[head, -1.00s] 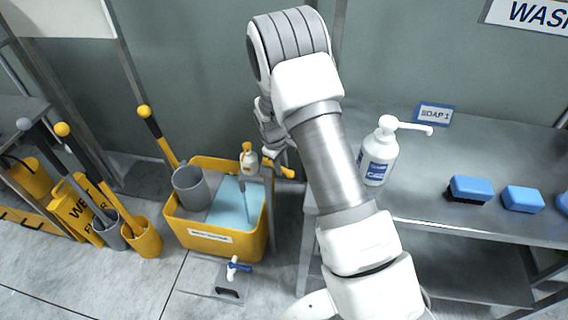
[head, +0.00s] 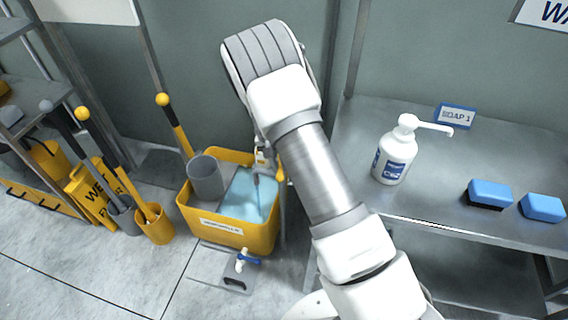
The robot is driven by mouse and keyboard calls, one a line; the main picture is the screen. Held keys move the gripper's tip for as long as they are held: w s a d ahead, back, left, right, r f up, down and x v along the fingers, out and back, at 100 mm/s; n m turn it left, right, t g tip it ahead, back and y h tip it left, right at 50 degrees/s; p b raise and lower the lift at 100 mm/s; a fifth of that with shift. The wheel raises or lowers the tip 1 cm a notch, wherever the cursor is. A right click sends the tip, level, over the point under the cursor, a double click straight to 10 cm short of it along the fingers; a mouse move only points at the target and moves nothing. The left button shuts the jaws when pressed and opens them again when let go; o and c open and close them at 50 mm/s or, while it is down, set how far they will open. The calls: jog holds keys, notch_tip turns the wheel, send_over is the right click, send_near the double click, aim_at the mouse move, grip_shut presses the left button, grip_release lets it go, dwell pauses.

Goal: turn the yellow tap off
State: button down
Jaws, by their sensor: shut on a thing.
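The yellow tap (head: 261,158) shows as a small yellow and pale fitting above the right side of the yellow tub (head: 240,237). A thin grey streak hangs below it toward the blue water (head: 246,196); I cannot tell whether it is flowing water. My gripper (head: 272,160) is at the tap, at the far end of my arm, and mostly hidden behind it. It is shut on the tap's handle, which my arm hides. The fingertips are not clearly visible.
A steel bench (head: 440,190) at right holds a soap bottle (head: 394,156) and blue blocks (head: 490,192). Mops and a wet-floor sign stand left.

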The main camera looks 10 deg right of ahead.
jog(key=shift+w+a+m, duration=0.3)
jog(key=shift+a+m, duration=0.35)
jog(key=shift+m, duration=0.55)
jog(key=c, duration=0.8)
grip_release()
jog(key=shift+o, duration=0.2)
jog(key=w+a+r+p, duration=0.1)
jog(key=a+r+p, duration=0.2)
jog(key=r, duration=1.4)
jog(key=shift+w, duration=0.15)
